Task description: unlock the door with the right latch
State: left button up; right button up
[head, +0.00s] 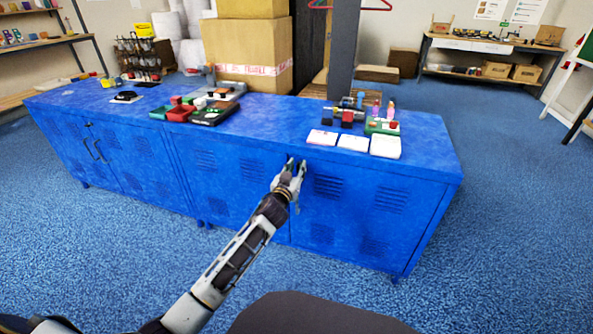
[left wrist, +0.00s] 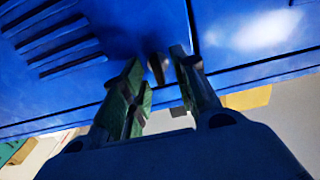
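A long blue metal cabinet (head: 235,182) with vented doors runs across the head view. My left gripper (head: 297,166) is at its front, just below the top edge, by the seam between two doors of the right section. The left wrist view shows the cabinet front (left wrist: 110,25) close up, with vent slots and a door seam. A small dark latch (left wrist: 157,68) sticks out beside the seam. My left gripper (left wrist: 160,72) has its fingers apart, one on each side of the latch, with gaps showing. The latch is hidden by the gripper in the head view. My right gripper is not in view.
Two dark handles (head: 96,149) are on the cabinet's left section. White cards (head: 353,143), a green block with small bottles and other small items stand on the top above my gripper. Cardboard boxes (head: 247,55) and a dark post (head: 343,48) are behind. Blue carpet in front is clear.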

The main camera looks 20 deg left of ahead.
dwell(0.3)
pick_arm(q)
grip_shut()
